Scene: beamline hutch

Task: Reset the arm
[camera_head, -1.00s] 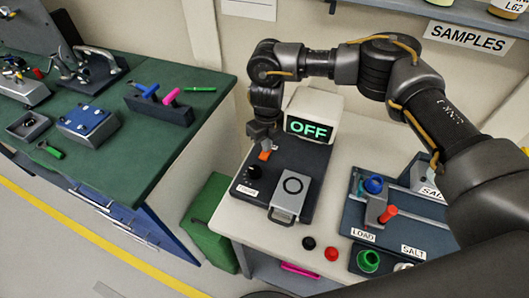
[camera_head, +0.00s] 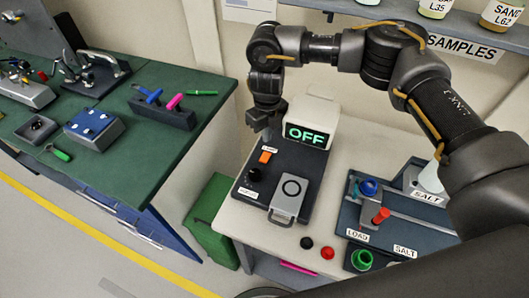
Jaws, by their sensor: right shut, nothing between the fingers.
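My right arm comes in from the right side and reaches across above the white table (camera_head: 250,229). Its gripper (camera_head: 262,136) points down, shut and empty, just behind the dark control box (camera_head: 299,165). An orange switch (camera_head: 265,157) on the box shows clear just below the gripper. A black knob (camera_head: 254,174) and a grey plate with a ring and handle (camera_head: 289,197) are also on the box. The display unit (camera_head: 309,128) at the back reads OFF in green. My left gripper is not in view.
A tray (camera_head: 349,220) with a blue cup, red peg and green cup is at the right. Black and red buttons sit at the table's front. A green bench (camera_head: 150,80) with tools stands left, a green bin (camera_head: 212,215) between. A shelf (camera_head: 400,15) with jars is above.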

